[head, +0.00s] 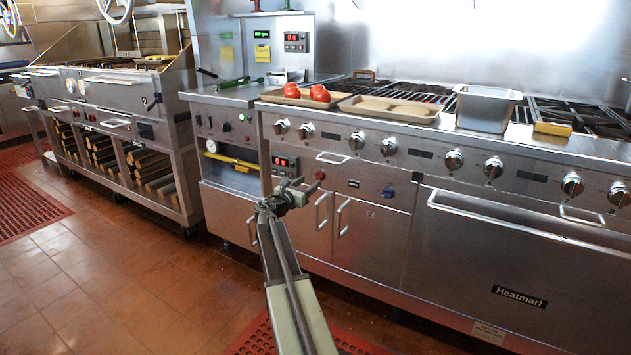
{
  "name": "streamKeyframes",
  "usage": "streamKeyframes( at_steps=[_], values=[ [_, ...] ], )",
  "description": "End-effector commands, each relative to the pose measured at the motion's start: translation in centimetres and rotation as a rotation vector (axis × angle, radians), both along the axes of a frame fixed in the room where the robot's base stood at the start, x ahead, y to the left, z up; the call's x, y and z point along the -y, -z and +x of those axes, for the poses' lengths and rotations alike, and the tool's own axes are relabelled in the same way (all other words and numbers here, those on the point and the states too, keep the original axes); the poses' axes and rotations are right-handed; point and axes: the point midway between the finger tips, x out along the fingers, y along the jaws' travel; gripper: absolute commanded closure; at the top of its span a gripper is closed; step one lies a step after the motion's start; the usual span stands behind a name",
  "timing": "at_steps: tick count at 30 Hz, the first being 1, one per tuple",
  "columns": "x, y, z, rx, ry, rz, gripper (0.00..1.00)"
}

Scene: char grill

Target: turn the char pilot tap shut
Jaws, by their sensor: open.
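My gripper (296,189) is in the middle of the view at the end of my raised arm, in front of the steel cabinet fronts. It is small and dark here; its jaws are open, with nothing seen between them. I cannot tell for sure which fitting is the char pilot tap. A yellow pipe (228,159) with a round white gauge (211,146) runs across the narrow unit left of my gripper. A red knob (319,175) and a blue knob (388,192) are on the range front.
The range (400,160) with a row of silver knobs fills the right side. It carries trays with tomatoes (319,93) and a steel pan (486,108). A grill unit (110,110) over stacked wood stands left. Tiled floor (110,285) is clear at the left front.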

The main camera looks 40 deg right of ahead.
Motion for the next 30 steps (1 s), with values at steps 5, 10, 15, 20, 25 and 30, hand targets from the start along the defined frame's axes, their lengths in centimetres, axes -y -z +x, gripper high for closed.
streamKeyframes(
  at_steps=[5, 10, 15, 20, 25, 30],
  values=[
    [3.6, 0.0, 1.0, 0.001, 0.002, 0.001, 0.46],
    [5.0, 0.0, 1.3, 0.002, 0.0, 0.001, 0.46],
    [4.9, 0.1, 1.2, 0.002, 0.0, 0.001, 0.46],
    [4.9, 0.1, 1.3, 0.002, 0.0, 0.001, 0.85],
    [5.2, 0.0, 1.3, 0.003, -0.001, 0.002, 1.0],
    [5.1, 0.0, 1.2, 0.022, -0.001, 0.006, 1.0]
  ],
)
